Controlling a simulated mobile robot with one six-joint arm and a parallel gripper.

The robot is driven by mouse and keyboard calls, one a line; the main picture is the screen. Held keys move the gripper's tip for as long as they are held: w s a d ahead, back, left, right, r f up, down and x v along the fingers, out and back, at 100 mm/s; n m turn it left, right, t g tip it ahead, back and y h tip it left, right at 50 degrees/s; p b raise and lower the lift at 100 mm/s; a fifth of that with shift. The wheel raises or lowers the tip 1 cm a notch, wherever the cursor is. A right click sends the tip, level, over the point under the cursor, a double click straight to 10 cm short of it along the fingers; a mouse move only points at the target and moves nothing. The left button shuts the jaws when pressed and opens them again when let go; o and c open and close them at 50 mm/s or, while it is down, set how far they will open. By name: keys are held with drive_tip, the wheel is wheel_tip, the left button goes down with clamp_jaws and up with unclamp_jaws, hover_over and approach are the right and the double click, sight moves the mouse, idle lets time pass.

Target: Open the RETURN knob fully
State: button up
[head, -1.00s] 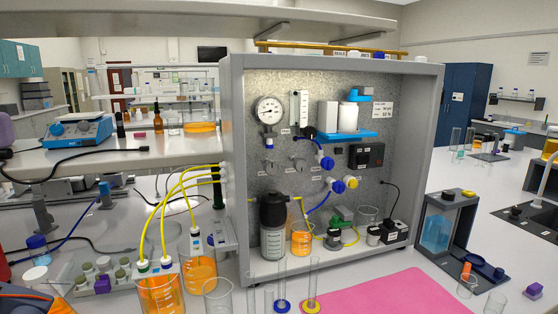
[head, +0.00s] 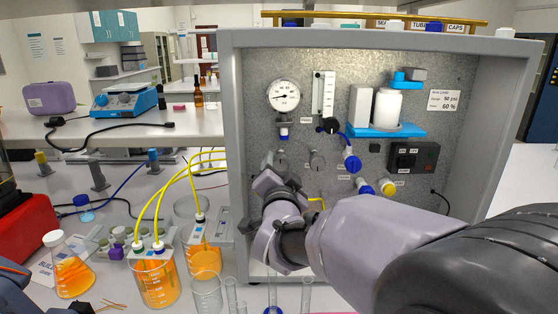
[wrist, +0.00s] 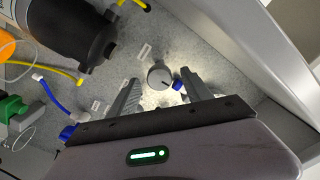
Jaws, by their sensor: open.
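A round grey knob (wrist: 159,76) with a dark pointer line shows on the metal panel in the wrist view. Its label is too small to read, so I cannot confirm that it is RETURN. My gripper (wrist: 161,80) is open, with one finger on each side of the knob in that view; contact is not visible. In the head view my gripper (head: 272,178) is in front of the left grey knob (head: 281,158), partly covering it.
A pressure gauge (head: 284,96) is above the knobs. Blue valves (head: 352,162) are to the right. Beakers of orange liquid (head: 158,280) stand at the left.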

sight(280, 159)
drive_tip(key=w, duration=0.6)
clamp_jaws()
